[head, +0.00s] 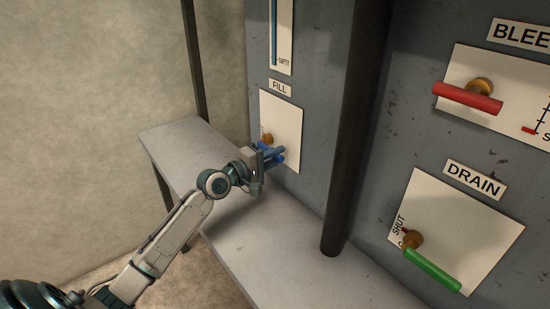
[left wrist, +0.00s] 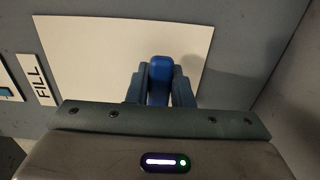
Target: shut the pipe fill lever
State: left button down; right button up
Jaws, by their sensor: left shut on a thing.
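The fill lever has a blue handle and a brass pivot (head: 267,139) on a white plate (head: 289,116) under the FILL label (head: 280,88). My left gripper (head: 271,154) is shut on the blue handle, which sticks out to the right of and below the pivot. In the left wrist view the blue handle (left wrist: 160,80) sits between the two fingers, in front of the white plate (left wrist: 120,50). The pivot is hidden there by the gripper body. My right gripper is not in view.
A dark vertical pipe (head: 357,130) stands right of the fill plate. Further right are a red BLEED lever (head: 468,97) and a green DRAIN lever (head: 432,269). A gauge (head: 281,35) is above the FILL label. A grey ledge (head: 270,245) runs below the panel.

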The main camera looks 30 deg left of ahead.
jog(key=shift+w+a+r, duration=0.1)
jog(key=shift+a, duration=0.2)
pick_arm(q)
jog(key=c, duration=1.5)
grip_release()
jog(key=shift+c, duration=0.2)
jog(key=shift+o, duration=1.3)
jog(key=shift+w, duration=0.15)
jog(key=shift+f, duration=0.1)
jog(key=p+v, duration=0.1)
jog(key=v, duration=0.9)
jog(key=shift+s+a, duration=0.15)
jog(key=shift+s, duration=0.2)
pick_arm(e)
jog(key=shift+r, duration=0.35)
